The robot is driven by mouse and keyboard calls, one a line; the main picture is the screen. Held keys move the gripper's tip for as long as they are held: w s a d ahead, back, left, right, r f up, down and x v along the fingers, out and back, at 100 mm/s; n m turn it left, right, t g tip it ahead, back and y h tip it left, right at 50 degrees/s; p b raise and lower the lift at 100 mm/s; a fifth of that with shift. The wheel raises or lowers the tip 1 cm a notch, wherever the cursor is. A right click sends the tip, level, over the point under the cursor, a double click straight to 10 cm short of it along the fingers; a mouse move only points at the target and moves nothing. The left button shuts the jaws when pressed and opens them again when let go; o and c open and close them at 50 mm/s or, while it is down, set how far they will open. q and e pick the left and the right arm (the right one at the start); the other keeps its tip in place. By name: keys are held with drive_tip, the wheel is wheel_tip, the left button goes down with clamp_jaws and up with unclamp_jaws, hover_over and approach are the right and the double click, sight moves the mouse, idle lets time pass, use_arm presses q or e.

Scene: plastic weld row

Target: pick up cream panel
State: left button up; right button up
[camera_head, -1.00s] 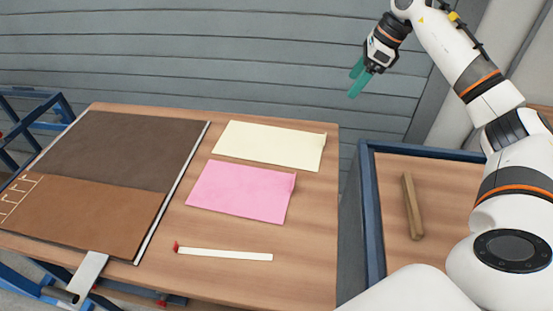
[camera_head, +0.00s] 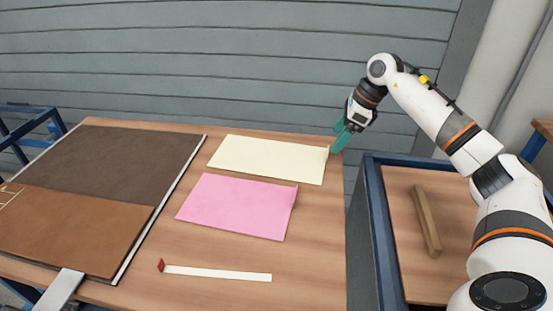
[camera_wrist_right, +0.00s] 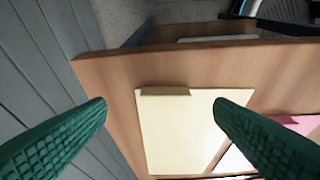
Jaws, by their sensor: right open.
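The cream panel (camera_head: 268,159) lies flat on the wooden table near its far right corner, with a small raised lip at its right edge. It also shows in the right wrist view (camera_wrist_right: 178,130), between and beyond the fingers, its lip toward the top. My right gripper (camera_head: 341,141) is open and empty, just right of the panel's lipped edge and close to the table's right edge. Its green fingers (camera_wrist_right: 160,115) stand wide apart in the wrist view. I cannot tell from the head view whether a finger touches the panel. My left gripper is not in view.
A pink panel (camera_head: 238,206) lies just in front of the cream one. A white strip with a red end (camera_head: 220,273) lies nearer. Dark brown (camera_head: 120,158) and tan (camera_head: 75,230) sheets cover the table's left. A blue-framed bin (camera_head: 372,215) holding a wooden bar (camera_head: 427,220) stands right.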

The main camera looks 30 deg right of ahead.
sight(330, 158)
drive_tip(key=x, duration=0.4)
drive_tip(key=shift+s+a, duration=0.2)
drive_tip(key=shift+s, duration=0.1)
drive_tip(key=shift+w+a+f, duration=0.1)
drive_tip(key=shift+w+f, duration=0.1)
drive_tip(key=shift+f, duration=0.2)
drive_tip(key=c, duration=1.1)
drive_tip(key=shift+o, duration=0.2)
drive_tip(key=shift+r, duration=0.1)
